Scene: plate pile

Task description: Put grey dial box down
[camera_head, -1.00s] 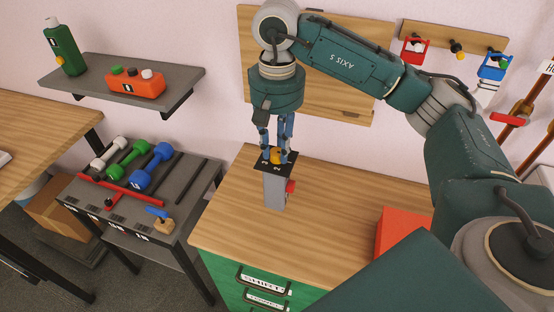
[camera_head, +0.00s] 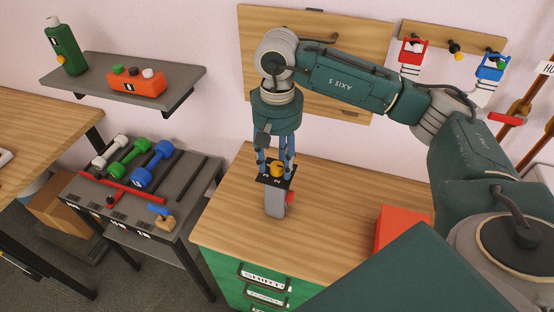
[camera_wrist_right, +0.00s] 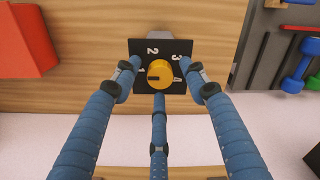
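The grey dial box (camera_head: 274,204) has a black numbered top plate, a yellow dial (camera_head: 277,170) and a red part on its right side. It appears to stand upright on the wooden top of the green drawer cabinet (camera_head: 230,225). My right gripper (camera_head: 276,174) is directly above it, pointing down. In the right wrist view its three blue fingers surround the yellow dial (camera_wrist_right: 160,74), with small gaps at the left and right fingertips, so it looks open. The fingertips lie over the black plate (camera_wrist_right: 141,48). My left gripper is not in view.
An orange-red box (camera_head: 398,228) stands to the right on the cabinet top. A dark rack (camera_head: 186,200) with dumbbells is to the left. A shelf (camera_head: 185,82) with a green bottle is on the wall. The cabinet top around the dial box is clear.

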